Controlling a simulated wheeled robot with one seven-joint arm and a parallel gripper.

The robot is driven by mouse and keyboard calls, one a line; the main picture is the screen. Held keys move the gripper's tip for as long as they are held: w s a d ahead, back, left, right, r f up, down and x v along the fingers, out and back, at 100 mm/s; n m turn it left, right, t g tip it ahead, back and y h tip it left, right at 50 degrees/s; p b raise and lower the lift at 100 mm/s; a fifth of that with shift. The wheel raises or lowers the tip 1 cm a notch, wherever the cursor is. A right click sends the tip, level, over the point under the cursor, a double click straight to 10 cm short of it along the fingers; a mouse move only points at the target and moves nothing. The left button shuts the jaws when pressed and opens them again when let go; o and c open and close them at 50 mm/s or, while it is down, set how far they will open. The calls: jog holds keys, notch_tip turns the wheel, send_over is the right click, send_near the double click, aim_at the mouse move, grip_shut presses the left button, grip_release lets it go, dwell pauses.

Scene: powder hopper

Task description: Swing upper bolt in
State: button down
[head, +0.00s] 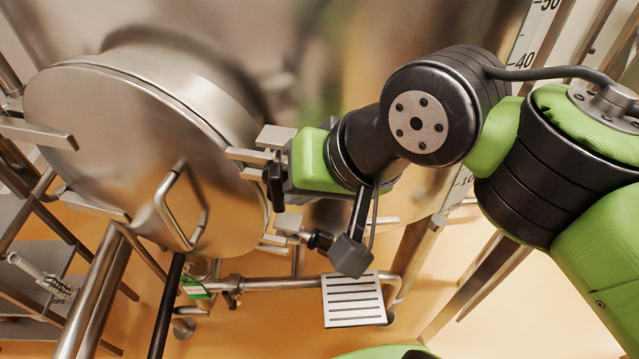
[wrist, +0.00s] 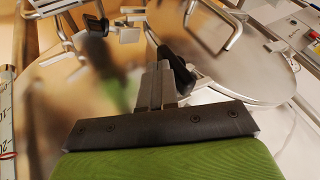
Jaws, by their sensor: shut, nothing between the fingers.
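The round steel hopper lid (head: 120,150) fills the left of the head view, with a bent handle (head: 183,205) on its face. The upper bolt's black knob (head: 273,186) is at the lid's right edge; it also shows in the wrist view (wrist: 177,66). My gripper (wrist: 158,75) is shut and empty, its fingers right beside this knob. I cannot tell whether they touch it. In the head view the fingertips are partly hidden among metal bracket parts. The lower bolt, with a black knob (head: 320,240), sticks out below my gripper, away from the lid.
More pipes stand at the lower left. A numbered scale (head: 522,60) stands behind my arm. The hopper's shiny wall lies close behind my gripper.

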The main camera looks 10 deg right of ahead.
aim_at(275, 194)
jog(key=shift+a+m+t+h, duration=0.4)
jog(key=shift+a+m+h, duration=0.2)
jog(key=shift+a+m, duration=0.45)
jog(key=shift+w+a+b, duration=0.1)
jog(key=shift+a+b, duration=0.25)
jog(key=shift+a, duration=0.2)
